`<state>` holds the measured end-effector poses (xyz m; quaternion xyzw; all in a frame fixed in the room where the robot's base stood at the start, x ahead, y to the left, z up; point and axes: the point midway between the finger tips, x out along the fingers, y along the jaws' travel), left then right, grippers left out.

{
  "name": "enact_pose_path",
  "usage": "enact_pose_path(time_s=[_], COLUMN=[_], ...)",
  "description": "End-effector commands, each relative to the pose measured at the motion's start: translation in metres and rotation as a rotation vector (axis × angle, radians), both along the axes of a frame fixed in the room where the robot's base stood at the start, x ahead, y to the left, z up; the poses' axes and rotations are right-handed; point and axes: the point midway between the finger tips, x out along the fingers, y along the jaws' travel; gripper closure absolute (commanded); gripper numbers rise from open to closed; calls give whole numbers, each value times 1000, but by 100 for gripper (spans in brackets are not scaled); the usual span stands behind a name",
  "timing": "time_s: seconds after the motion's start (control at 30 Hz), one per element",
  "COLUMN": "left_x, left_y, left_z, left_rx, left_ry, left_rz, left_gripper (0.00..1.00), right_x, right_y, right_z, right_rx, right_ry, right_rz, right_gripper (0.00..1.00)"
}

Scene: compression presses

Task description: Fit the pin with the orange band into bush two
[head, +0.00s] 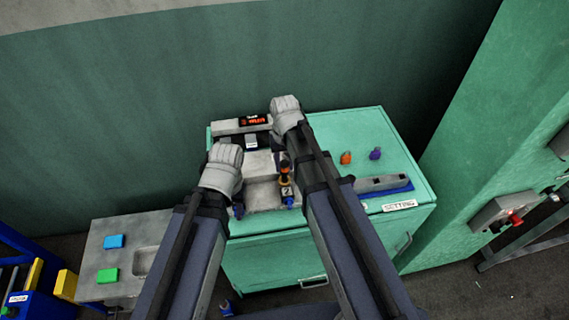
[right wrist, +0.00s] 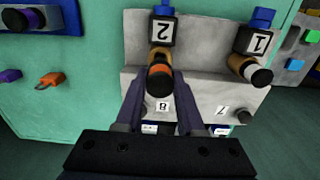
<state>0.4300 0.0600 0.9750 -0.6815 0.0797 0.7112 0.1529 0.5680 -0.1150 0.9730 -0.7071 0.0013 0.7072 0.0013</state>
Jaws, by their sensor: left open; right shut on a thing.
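The pin with the orange band (right wrist: 160,76) has a dark end and is held between my right gripper's fingers (right wrist: 160,88). It lines up with the tan mouth of bush two (right wrist: 161,32), a dark block labelled 2. I cannot tell how deep it sits. In the head view the pin (head: 285,171) stands just above bush two (head: 287,190). My right gripper (head: 286,112) reaches over from behind it. My left gripper (head: 224,158) is left of the fixture; its fingertips are hidden.
Bush one (right wrist: 256,42) holds a pin with a pale band (right wrist: 258,74). The grey fixture (head: 262,195) sits on the green cabinet. An orange piece (head: 346,157) and a purple piece (head: 376,153) are on the right. A side table (head: 125,228) stands at left.

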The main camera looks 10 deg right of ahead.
Motion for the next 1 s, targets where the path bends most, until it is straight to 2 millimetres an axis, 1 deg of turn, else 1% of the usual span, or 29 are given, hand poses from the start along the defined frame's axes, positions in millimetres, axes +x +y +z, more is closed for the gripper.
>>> enact_pose_path(time_s=[1.0], left_x=[0], left_y=[0], left_z=[-23], left_rx=[0], left_ry=[0], left_rz=[0], left_gripper=[55], right_x=[0], right_y=[0], right_z=[-23], right_rx=[0], right_ry=[0], right_rz=[0], right_gripper=[100])
